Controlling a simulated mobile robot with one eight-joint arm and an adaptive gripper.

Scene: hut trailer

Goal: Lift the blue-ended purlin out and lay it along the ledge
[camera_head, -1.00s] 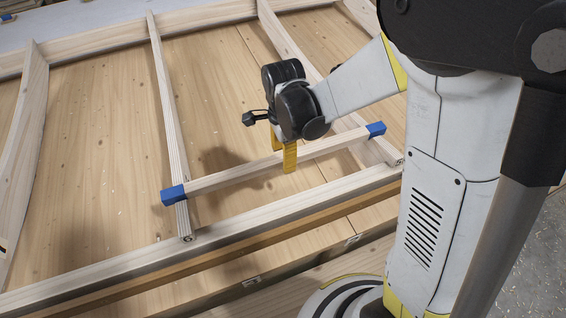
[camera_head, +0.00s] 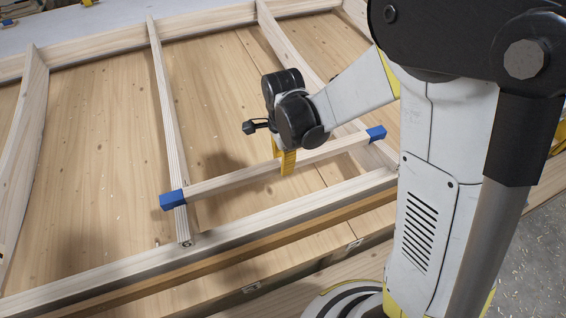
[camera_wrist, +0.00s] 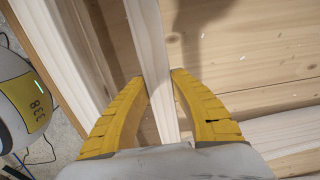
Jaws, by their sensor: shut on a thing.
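The blue-ended purlin (camera_head: 235,178) is a pale wooden bar with a blue left end (camera_head: 172,200) and a blue right end (camera_head: 376,133). In the head view it spans across two frame members, its ends over or on them; I cannot tell whether it touches them. My gripper (camera_head: 287,163) is shut on the purlin near its middle, yellow fingers on both sides. In the wrist view the purlin (camera_wrist: 152,55) runs between the yellow fingers (camera_wrist: 160,85), its blue ends out of view. The ledge (camera_head: 230,234) appears to be the long pale front rail.
Long frame members (camera_head: 168,120) run from front to back over a wooden panel (camera_head: 100,150). A back rail (camera_head: 110,35) crosses behind. A brown strip (camera_head: 190,262) runs below the front rail. The panel between members is mostly clear.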

